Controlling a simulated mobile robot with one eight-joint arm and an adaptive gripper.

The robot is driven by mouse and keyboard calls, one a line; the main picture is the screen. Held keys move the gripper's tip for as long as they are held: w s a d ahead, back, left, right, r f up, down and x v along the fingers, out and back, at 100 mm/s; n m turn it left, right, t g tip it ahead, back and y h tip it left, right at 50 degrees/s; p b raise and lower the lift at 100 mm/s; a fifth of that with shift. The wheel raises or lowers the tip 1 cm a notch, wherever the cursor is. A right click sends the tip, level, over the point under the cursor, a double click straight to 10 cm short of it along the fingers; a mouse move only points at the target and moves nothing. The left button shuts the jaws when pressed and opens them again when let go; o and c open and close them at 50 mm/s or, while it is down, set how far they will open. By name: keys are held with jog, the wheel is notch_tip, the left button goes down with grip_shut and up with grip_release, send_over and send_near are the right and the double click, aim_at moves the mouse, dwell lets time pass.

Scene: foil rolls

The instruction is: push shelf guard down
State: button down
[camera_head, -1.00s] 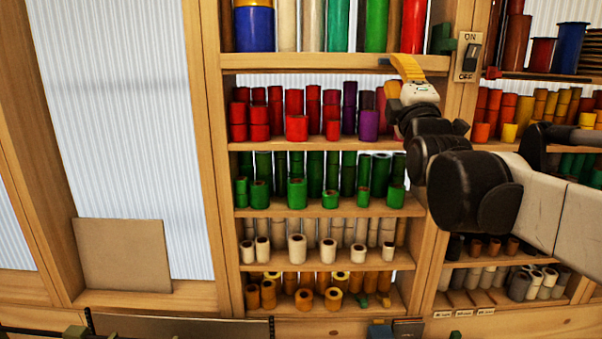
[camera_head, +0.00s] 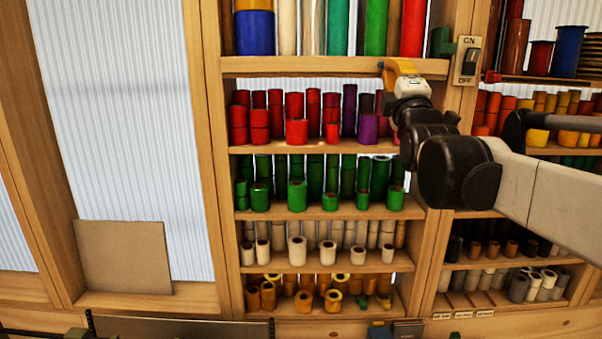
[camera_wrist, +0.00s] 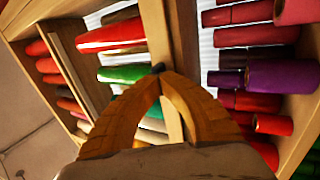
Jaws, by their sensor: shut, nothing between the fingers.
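A wooden board (camera_head: 300,67) runs along the front of the top shelf, below tall coloured rolls. I cannot tell whether it is the shelf guard or the shelf's own edge. A dark green block (camera_head: 442,41) sits at its right end, by the post. My gripper (camera_head: 384,66) is at the board's right part, its yellow-orange fingers pointing up and left. In the wrist view the fingers of my gripper (camera_wrist: 158,75) meet at their tips, with nothing between them. A small dark piece shows just at the tips, in front of the board (camera_wrist: 158,35). Contact is unclear.
Red and purple rolls (camera_head: 297,131) stand on the shelf below the gripper, with green rolls (camera_head: 297,195) lower down. An ON/OFF switch (camera_head: 469,60) is on the post to the right.

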jog(key=shift+f, duration=0.1)
jog(key=shift+f+b, duration=1.2)
jog(key=shift+f, duration=0.45)
jog(key=c, duration=1.5)
grip_release()
jog(key=shift+o, duration=0.2)
jog(key=b+v, duration=0.1)
jog(key=v, duration=0.8)
